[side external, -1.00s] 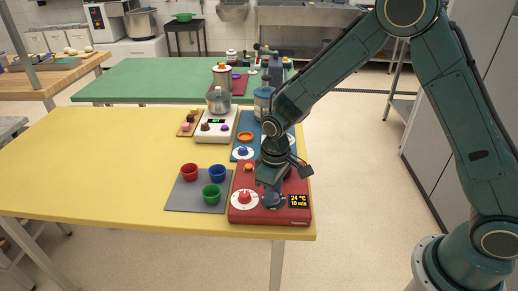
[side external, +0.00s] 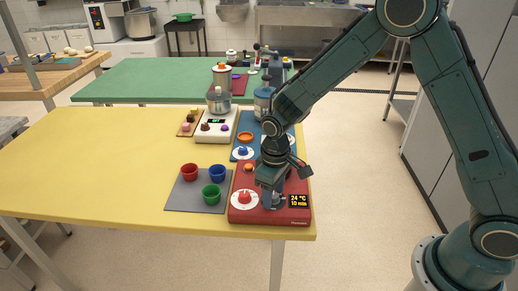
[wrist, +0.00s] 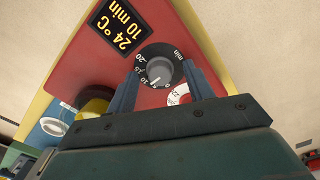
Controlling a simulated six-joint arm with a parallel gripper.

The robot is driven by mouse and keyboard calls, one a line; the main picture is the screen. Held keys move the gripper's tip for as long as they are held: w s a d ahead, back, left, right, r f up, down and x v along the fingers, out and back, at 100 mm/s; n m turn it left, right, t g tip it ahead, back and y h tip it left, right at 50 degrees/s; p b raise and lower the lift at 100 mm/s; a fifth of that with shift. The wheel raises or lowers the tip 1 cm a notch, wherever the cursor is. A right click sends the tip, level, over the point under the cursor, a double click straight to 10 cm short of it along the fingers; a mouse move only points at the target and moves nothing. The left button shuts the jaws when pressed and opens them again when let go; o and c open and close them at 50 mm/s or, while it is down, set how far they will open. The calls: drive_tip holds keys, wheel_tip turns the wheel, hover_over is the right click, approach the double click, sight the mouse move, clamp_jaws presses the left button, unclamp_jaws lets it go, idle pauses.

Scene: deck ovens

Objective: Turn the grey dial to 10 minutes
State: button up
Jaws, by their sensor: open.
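The grey dial (wrist: 161,70) sits on the red appliance (side external: 238,213), with a black scale ring around it. Its white mark points to the lower left in the wrist view, around the low numbers near 10. The display (side external: 298,201) reads 24 °C and 10 min; it also shows in the wrist view (wrist: 119,24). My gripper (wrist: 159,82) is open, with one finger on each side of the dial. I cannot tell whether the fingers touch it. In the side view the gripper (side external: 273,199) hides most of the dial.
A red knob on a white ring (side external: 244,197) is just left of my gripper. A grey mat (side external: 187,202) with red, blue and green cups lies farther left. A blue appliance (side external: 240,156) stands behind. The yellow table (side external: 100,160) is clear at left.

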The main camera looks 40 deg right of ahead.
sight(276, 196)
drive_tip(key=shift+r, duration=0.15)
wheel_tip(276, 196, up, 14)
drive_tip(key=shift+f, duration=0.25)
idle(0.3)
drive_tip(key=shift+s+d+r, duration=0.1)
drive_tip(key=s+d+r+m+t, duration=0.25)
drive_tip(key=s+d+r, duration=0.35)
drive_tip(key=s+r, duration=0.45)
drive_tip(key=s+d+m+t, duration=0.1)
drive_tip(key=s+d+t, duration=0.2)
drive_tip(key=s, duration=1)
drive_tip(key=shift+d+r, duration=0.2)
drive_tip(key=shift+d, duration=0.1)
